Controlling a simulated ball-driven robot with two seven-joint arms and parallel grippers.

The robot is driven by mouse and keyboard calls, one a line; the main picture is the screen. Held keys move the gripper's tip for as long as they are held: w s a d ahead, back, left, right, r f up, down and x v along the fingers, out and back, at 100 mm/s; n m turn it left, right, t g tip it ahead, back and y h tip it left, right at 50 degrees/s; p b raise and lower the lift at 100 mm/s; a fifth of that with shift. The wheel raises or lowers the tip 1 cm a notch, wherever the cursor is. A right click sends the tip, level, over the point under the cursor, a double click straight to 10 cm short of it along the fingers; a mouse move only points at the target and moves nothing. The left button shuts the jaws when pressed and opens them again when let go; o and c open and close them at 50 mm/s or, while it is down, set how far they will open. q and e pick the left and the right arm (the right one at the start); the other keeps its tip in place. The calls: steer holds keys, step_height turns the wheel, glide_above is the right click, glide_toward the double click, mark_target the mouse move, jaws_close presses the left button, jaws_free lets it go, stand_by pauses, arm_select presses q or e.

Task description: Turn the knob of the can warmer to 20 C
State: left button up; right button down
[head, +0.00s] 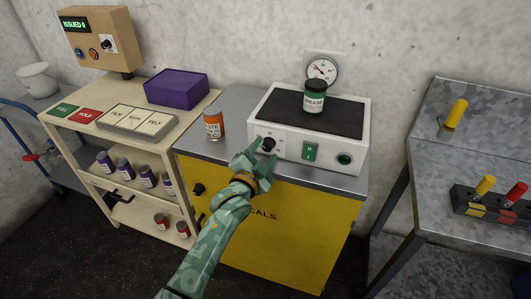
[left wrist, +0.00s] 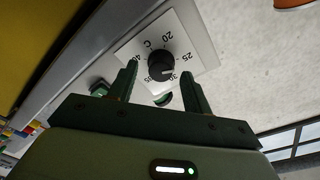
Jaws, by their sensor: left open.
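The can warmer (head: 360,135) is a white box with a dark top plate, standing on the yellow cabinet. Its black knob (head: 268,144) is at the left of the front panel. In the left wrist view the knob (left wrist: 160,65) sits on a white dial plate marked 20 to 40 C. A pale mark on the knob appears to point towards 30, away from 20. My left gripper (head: 257,162) is open just in front of the knob. In the left wrist view its fingers (left wrist: 160,88) stand apart, one on each side below the knob, with nothing between them. My right gripper is not in view.
A green grease can (head: 314,97) stands on the warmer's top. A green switch (head: 310,151) and a dark round fitting (head: 344,159) are right of the knob. A wall gauge (head: 321,70) hangs behind.

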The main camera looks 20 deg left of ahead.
arm_select(q)
steer(key=shift+w, duration=0.55)
steer(key=shift+c, duration=0.3)
steer(key=c, duration=0.9)
